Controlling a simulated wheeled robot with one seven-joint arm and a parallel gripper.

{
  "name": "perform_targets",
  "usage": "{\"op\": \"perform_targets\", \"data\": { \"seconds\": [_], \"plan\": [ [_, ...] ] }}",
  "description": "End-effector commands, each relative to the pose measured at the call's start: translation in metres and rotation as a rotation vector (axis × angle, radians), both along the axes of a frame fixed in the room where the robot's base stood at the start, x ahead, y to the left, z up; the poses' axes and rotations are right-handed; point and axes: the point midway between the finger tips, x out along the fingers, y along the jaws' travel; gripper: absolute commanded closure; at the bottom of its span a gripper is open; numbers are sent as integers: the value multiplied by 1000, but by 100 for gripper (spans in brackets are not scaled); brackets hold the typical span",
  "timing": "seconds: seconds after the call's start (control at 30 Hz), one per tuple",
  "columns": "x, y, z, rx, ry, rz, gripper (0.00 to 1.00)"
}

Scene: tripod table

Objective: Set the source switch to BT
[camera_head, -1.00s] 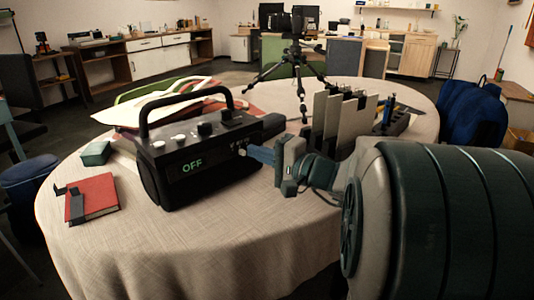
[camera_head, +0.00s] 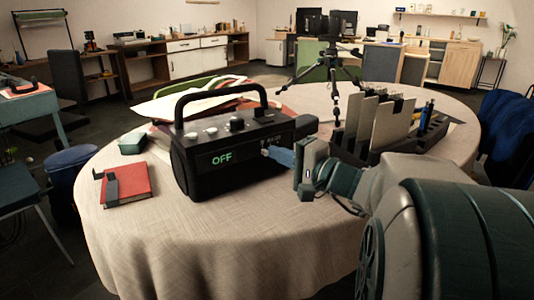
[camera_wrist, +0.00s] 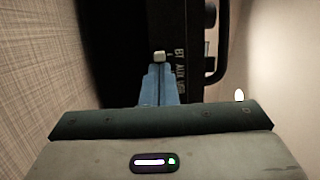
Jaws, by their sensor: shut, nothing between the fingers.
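The black radio (camera_head: 235,158) with a carry handle stands upright on the table, its green display (camera_head: 222,157) reading OFF. The source switch is a small pale knob (camera_wrist: 159,56) on its front face, and also shows in the head view (camera_head: 265,151). Lettering (camera_wrist: 181,70) beside it reads BT, then AUX and a third, unclear label. The knob sits level with the BT end. My gripper (camera_wrist: 159,75), with blue fingers, is shut and empty. Its tips (camera_head: 273,153) are right at the knob; I cannot tell whether they touch it.
Card-like panels stand in a dark rack (camera_head: 420,140) behind my arm, to the right. A red book (camera_head: 126,186) with a dark clamp-like piece and a small green box (camera_head: 132,143) lie left of the radio. A tripod (camera_head: 333,65) stands behind. The table front is clear.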

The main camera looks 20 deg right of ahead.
Motion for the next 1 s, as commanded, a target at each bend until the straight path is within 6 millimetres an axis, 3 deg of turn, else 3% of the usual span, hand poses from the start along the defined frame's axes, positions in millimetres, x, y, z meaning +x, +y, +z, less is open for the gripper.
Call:
{"op": "perform_targets", "data": {
  "seconds": [0.27,0.7,1.0],
  "plan": [
    [-12,-8,2,0,0,-1,100],
    [-92,-59,2,1,0,-2,100],
    [-115,-73,0,0,1,1,100]
  ]
}}
